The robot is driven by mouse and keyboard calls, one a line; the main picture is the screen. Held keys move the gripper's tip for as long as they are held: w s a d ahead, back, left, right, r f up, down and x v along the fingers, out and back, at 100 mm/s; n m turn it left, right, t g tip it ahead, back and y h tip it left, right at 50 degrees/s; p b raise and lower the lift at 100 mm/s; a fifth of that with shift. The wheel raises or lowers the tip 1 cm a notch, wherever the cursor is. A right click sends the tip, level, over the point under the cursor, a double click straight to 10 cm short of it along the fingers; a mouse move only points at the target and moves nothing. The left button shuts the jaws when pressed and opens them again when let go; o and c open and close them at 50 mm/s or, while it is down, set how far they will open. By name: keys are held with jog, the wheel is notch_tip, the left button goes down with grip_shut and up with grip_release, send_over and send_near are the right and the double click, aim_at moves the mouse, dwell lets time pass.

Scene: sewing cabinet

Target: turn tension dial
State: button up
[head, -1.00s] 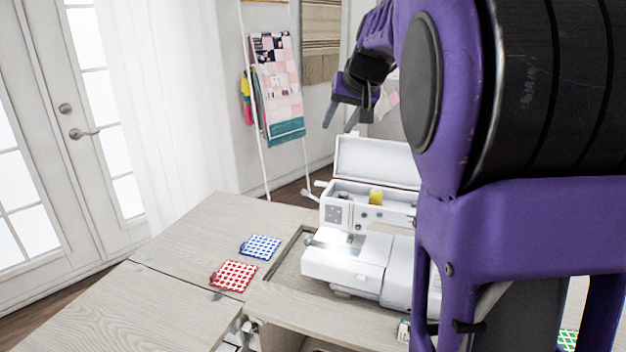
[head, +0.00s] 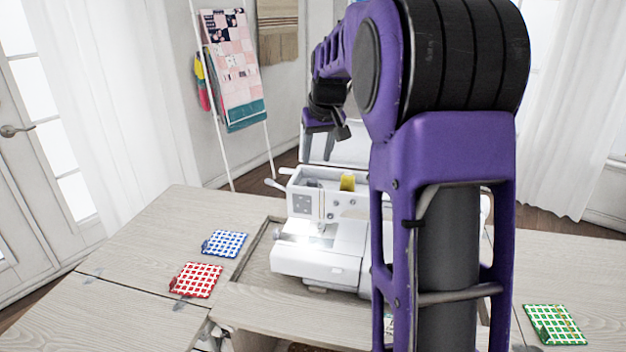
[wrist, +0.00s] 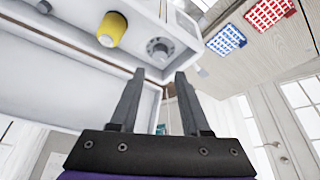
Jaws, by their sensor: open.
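The white sewing machine (head: 305,262) stands in the cabinet's recess, its top lid open. A round grey dial (wrist: 159,50), which looks like the tension dial, sits on the machine's top, beside a yellow spool (wrist: 112,29). The spool also shows in the head view (head: 347,183). My gripper (head: 318,148) hangs above and behind the machine's top, pointing down. In the wrist view my gripper (wrist: 160,75) has its two dark fingers apart with nothing between them. The dial appears just beyond the fingertips, not touched as far as I can tell. My arm hides the machine's right part.
Blue (head: 225,243) and red (head: 196,280) checked cloth pieces lie left of the machine, and a green one (head: 555,324) at right. The open lid (head: 345,148) stands behind the machine, near my fingers. A ladder rack with a quilt (head: 233,65) stands at the back left.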

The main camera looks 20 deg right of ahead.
aim_at(312, 180)
jog(key=b+x, duration=0.1)
jog(key=x, duration=0.7)
jog(key=shift+w+f, duration=0.2)
jog(key=shift+f, duration=0.1)
grip_shut()
